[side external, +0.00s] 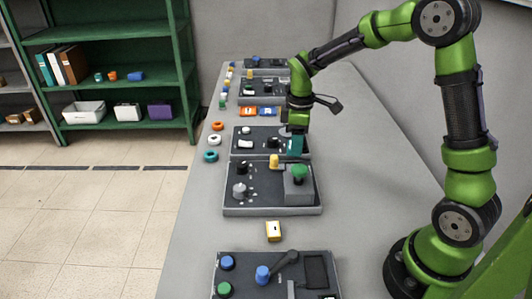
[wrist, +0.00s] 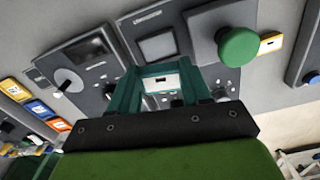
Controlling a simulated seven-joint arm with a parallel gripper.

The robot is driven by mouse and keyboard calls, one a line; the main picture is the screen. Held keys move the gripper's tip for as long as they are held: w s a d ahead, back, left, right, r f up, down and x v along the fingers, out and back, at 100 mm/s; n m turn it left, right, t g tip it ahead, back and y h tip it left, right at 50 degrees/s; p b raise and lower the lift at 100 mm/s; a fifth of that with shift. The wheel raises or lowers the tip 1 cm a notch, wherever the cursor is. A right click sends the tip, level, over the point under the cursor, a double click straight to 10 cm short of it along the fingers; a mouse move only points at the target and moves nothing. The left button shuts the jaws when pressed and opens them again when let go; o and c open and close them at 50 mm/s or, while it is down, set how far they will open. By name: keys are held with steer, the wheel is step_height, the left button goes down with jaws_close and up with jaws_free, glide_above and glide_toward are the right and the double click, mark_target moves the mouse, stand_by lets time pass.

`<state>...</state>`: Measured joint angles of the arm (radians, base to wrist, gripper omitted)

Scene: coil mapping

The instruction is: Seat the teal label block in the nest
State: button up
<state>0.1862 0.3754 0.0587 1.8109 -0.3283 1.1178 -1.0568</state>
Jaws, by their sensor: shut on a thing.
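My gripper (side external: 296,131) is over the right part of the middle dark panel (side external: 243,133). It is shut on the teal label block (side external: 295,146), which hangs below the fingers. In the wrist view, the block (wrist: 161,84) shows between the two fingers with its pale label facing the camera. A square grey recess (wrist: 158,46) in a panel lies just beyond the block; it may be the nest, but I cannot tell for certain. The block's underside and any contact with the panel are hidden.
A nearer panel carries a green mushroom button (side external: 299,172), also large in the wrist view (wrist: 238,46). A yellow label block (side external: 273,231) lies on the table (side external: 195,240). Orange, white and teal rings (side external: 211,156) lie left of the panel. Orange and blue label blocks (side external: 248,111) lie behind it.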

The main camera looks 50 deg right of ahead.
steer(key=shift+s+d+f+n, duration=0.1)
steer(key=shift+d+f+n, duration=0.2)
steer(key=shift+n, duration=0.6)
steer(key=shift+f, duration=2.55)
steer(key=shift+f, duration=0.5)
steer(key=o, duration=1.4)
steer(key=shift+s, duration=0.1)
steer(key=shift+c, duration=0.2)
steer(key=shift+a, duration=0.1)
steer(key=shift+c, duration=0.4)
